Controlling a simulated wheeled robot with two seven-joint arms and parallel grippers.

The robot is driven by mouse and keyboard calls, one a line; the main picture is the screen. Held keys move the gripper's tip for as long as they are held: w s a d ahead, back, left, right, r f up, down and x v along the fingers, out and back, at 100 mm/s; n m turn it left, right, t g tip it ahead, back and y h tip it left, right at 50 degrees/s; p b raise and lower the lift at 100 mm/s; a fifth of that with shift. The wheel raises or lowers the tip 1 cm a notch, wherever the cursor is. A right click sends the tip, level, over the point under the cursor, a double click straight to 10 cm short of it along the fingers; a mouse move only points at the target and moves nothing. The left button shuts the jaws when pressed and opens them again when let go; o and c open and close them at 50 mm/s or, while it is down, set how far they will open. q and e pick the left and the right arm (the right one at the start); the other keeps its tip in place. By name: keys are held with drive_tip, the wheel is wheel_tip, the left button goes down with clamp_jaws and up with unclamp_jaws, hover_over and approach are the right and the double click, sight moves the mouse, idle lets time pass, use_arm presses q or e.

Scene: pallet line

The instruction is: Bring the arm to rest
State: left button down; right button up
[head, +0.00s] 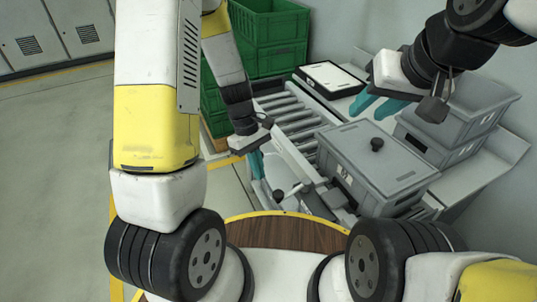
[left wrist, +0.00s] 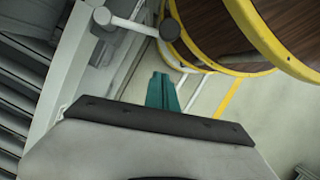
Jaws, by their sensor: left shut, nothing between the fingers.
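My left gripper (head: 256,164) hangs at the end of my left arm, beside the near end of the roller conveyor in the head view. Its teal fingers also show in the left wrist view (left wrist: 162,92), closed together with nothing between them. The floor and a yellow line lie beyond the fingertips there. My right gripper (head: 378,104) is at the upper right of the head view. Its two teal fingers are spread apart, and no object shows between them. It is above the bench beside the conveyor, left of the grey bins.
A grey lidded crate (head: 365,165) with a black knob on its lid stands by the roller conveyor (head: 288,112). Grey bins (head: 468,112) are stacked at right. A black-framed white panel (head: 330,76) lies behind. Green crates (head: 270,30) stand at the back. The floor (head: 55,170) at left is clear.

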use_arm(q)
drive_tip(key=v, duration=1)
drive_tip(key=s+a+r+m+t, duration=0.1)
drive_tip(key=s+r+m+t, duration=0.3)
drive_tip(key=r, duration=0.5)
drive_tip(key=s+a+r+m+t, duration=0.2)
drive_tip(key=s+r+m+t, duration=0.2)
drive_tip(key=s+r+m, duration=0.2)
wheel_tip(320, 180, up, 4)
drive_tip(key=shift+s+a+r+t+y, duration=0.1)
drive_tip(key=shift+s+a+t+y, duration=0.25)
drive_tip(key=shift+s, duration=0.65)
